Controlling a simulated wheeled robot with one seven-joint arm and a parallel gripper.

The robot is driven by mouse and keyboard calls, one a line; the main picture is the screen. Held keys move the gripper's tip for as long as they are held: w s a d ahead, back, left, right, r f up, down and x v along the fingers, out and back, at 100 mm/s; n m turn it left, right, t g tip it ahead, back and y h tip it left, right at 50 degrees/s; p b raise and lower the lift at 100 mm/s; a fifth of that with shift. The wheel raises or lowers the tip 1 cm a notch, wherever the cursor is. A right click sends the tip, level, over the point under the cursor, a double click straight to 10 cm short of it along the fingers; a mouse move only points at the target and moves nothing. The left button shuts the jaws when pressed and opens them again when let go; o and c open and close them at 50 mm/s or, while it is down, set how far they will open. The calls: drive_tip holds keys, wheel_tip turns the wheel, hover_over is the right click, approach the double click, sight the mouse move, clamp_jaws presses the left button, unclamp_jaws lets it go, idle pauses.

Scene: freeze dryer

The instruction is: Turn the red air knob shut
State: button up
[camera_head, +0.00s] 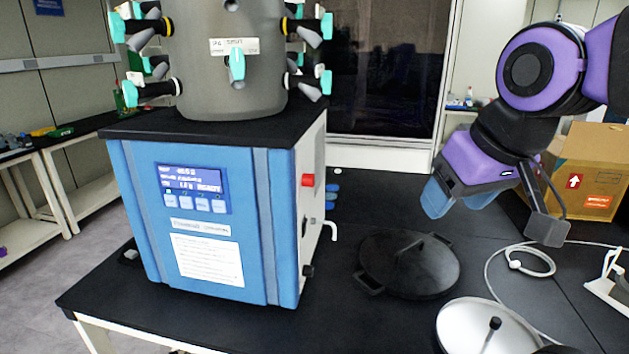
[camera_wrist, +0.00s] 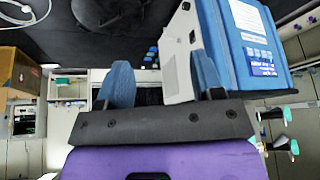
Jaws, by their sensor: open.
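The red air knob (camera_head: 308,180) sticks out from the upper part of the white right side of the blue freeze dryer (camera_head: 205,225) in the head view. My gripper (camera_head: 437,198) is to the right of the knob, well apart from it, with its blue fingers pointing down and left. The wrist view looks upside down; there the two blue fingers of my gripper (camera_wrist: 162,75) stand wide apart with nothing between them. The dryer (camera_wrist: 237,45) shows at the right of the wrist view, partly behind one finger. I cannot make out the red knob there.
A black round lid (camera_head: 408,265) lies on the dark table right of the dryer. A silver lid (camera_head: 485,328) lies in front of it. A white cable (camera_head: 515,265) and a cardboard box (camera_head: 590,165) are at the right. A white spout (camera_head: 331,229) juts from the dryer's side below the knob.

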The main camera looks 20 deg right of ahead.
drive_tip(key=w+a+f+m+g+y, duration=0.3)
drive_tip(key=w+a+m+g+y, duration=0.15)
drive_tip(key=w+m+y, duration=0.2)
drive_tip(key=m+t+y, duration=0.8)
drive_tip(key=m+y, duration=0.1)
drive_tip(key=m, duration=1.1)
approach(314, 179)
drive_tip(key=shift+n, duration=0.25)
drive_tip(key=x, duration=1)
drive_tip(key=shift+w+a, duration=0.1)
drive_tip(key=shift+a, duration=0.1)
drive_tip(key=shift+c, duration=0.2)
drive_tip(key=c, duration=0.9)
